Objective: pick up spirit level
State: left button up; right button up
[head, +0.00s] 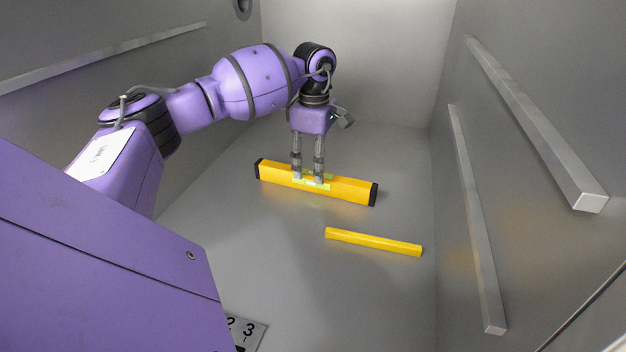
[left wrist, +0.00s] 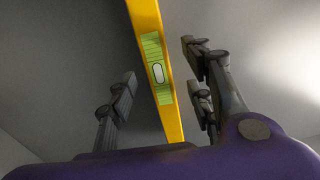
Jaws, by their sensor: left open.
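The spirit level (head: 348,188) is a long yellow bar with black end caps, lying on the grey floor in the middle of the head view. In the left wrist view the spirit level (left wrist: 147,22) runs between my fingers, with its green vial window facing the camera. My left gripper (head: 308,180) points down at the middle of the level and is open. In the left wrist view the fingers of my left gripper (left wrist: 160,92) stand on either side of the level, with visible gaps. My right gripper is out of view.
A thinner yellow bar (head: 374,242) lies on the floor in front of the level, to the right. Grey walls enclose the chamber, with metal rails (head: 535,125) on the right wall. A numbered plate (head: 243,332) lies at the bottom. Floor around both bars is clear.

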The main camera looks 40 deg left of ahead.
aim_at(313, 173)
pick_arm(q)
jog(key=shift+a+f, duration=0.15)
jog(key=shift+f, duration=1.75)
grip_shut()
jog(key=shift+w, duration=0.1)
